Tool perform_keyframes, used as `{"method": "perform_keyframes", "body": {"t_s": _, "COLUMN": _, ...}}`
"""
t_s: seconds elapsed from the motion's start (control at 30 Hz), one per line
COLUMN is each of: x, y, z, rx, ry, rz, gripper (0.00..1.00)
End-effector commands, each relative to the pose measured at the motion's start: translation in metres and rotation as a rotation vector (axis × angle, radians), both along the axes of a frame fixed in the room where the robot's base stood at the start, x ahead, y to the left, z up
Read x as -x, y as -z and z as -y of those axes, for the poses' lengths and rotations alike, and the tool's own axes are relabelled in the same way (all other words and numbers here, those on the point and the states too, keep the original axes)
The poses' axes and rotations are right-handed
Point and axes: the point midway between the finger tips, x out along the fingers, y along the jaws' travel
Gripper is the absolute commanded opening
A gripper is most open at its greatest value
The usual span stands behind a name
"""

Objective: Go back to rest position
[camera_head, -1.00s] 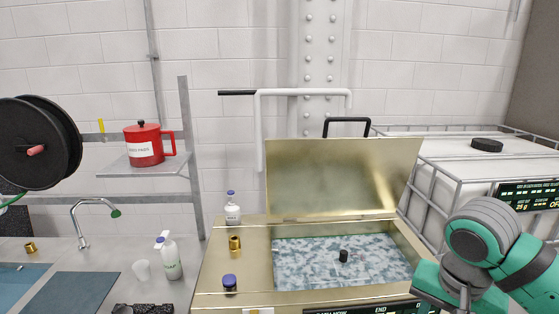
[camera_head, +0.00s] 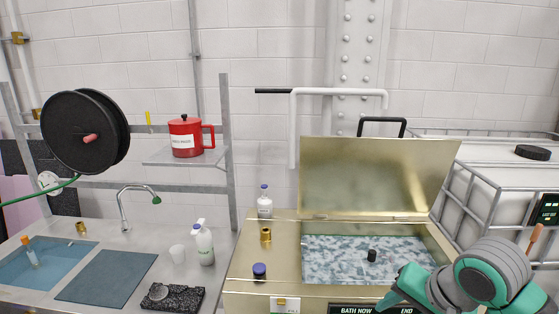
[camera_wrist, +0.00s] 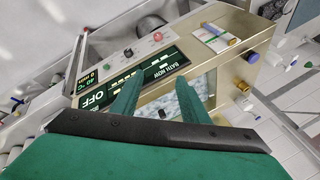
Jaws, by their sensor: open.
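My arm shows in the head view at the lower right, in front of the brass-coloured bath box; the fingertips are not clear there. In the wrist view my gripper (camera_wrist: 155,95) has two green fingers spread apart with nothing between them. Beyond the fingers is the front panel of the bath box (camera_wrist: 140,75) with a dark display. The bath box (camera_head: 255,285) stands in the head view with its lid (camera_head: 375,175) raised. Its basin (camera_head: 330,262) has a mottled blue-white surface with a small black knob-like piece (camera_head: 371,256) in it.
A brass fitting (camera_head: 266,235), a blue-capped piece (camera_head: 259,271) and a bottle (camera_head: 265,203) are on the box's left ledge. A caged white tank (camera_head: 480,160) is at right.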

Motion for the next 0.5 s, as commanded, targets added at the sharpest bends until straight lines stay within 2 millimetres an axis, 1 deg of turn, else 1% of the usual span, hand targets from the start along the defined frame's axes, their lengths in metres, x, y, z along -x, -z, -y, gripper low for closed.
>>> {"method": "perform_keyframes", "body": {"t_s": 0.03, "x": -0.016, "y": 0.004, "z": -0.021, "rx": -0.039, "ry": -0.039, "rz": 0.053, "gripper": 0.41}}
{"method": "perform_keyframes", "body": {"t_s": 0.1, "x": -0.036, "y": 0.004, "z": -0.046, "rx": -0.085, "ry": -0.082, "rz": 0.133, "gripper": 0.41}}
{"method": "perform_keyframes", "body": {"t_s": 0.2, "x": -0.059, "y": 0.004, "z": -0.077, "rx": -0.148, "ry": -0.129, "rz": 0.246, "gripper": 0.41}}
{"method": "perform_keyframes", "body": {"t_s": 0.3, "x": -0.079, "y": 0.002, "z": -0.104, "rx": -0.209, "ry": -0.161, "rz": 0.355, "gripper": 0.41}}
{"method": "perform_keyframes", "body": {"t_s": 0.5, "x": -0.107, "y": -0.002, "z": -0.151, "rx": -0.320, "ry": -0.186, "rz": 0.556, "gripper": 0.41}}
